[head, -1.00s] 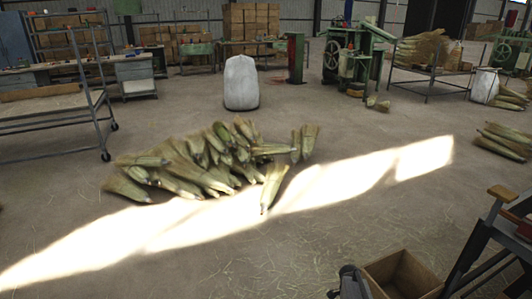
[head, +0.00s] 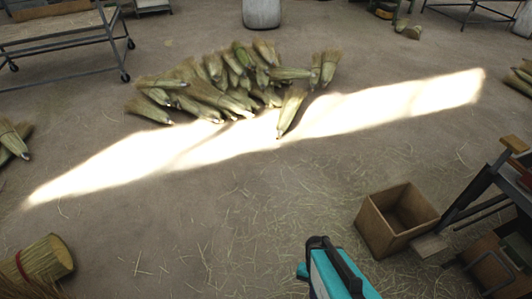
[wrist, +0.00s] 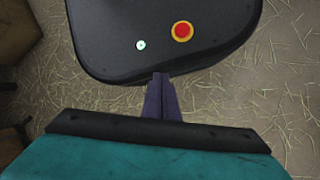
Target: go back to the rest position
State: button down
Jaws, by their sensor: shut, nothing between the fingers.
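My gripper (wrist: 161,95) shows in the wrist view with its two dark fingers together and nothing between them. Below the fingers is the dark and teal body of my own wrist. The fingers point toward a dark rounded surface with a red and yellow button, which looks like my own base. In the head view a teal and black part of my arm shows at the bottom, right of centre; the fingertips cannot be made out there.
A pile of broom heads (head: 225,85) lies on the floor ahead. An open wooden box (head: 372,226) stands at right beside a dark-framed bench (head: 480,190). A wheeled rack (head: 70,60) is at upper left. A broom bundle (head: 42,262) is at lower left. The middle floor is clear apart from loose straw.

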jog(key=n, duration=0.3)
jog(key=s+a+r+n, duration=0.1)
jog(key=n, duration=0.1)
jog(key=shift+a+y, duration=0.1)
jog(key=shift+y, duration=0.2)
dwell(0.5)
